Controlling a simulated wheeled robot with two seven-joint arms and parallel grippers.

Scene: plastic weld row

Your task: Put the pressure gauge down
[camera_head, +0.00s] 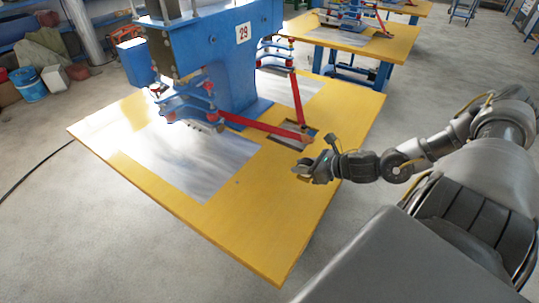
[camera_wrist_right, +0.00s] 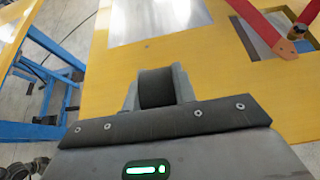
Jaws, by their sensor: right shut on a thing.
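My right gripper (camera_head: 304,171) is over the right part of the yellow table, beside the blue machine. In the right wrist view my right gripper (camera_wrist_right: 157,88) is shut on a dark round piece, the pressure gauge (camera_wrist_right: 156,87), between its two grey fingers. The gauge's face is turned away and does not show. Bare yellow tabletop (camera_head: 237,218) lies under and around the gripper. I cannot tell whether the gauge touches it. My left gripper is not in view.
The blue machine (camera_head: 228,60) numbered 29 stands on the table, with red bars (camera_head: 262,126) reaching near my gripper. A metal plate (camera_head: 185,155) and a rectangular recess (camera_head: 290,141) are set in the tabletop. The table's front corner is clear.

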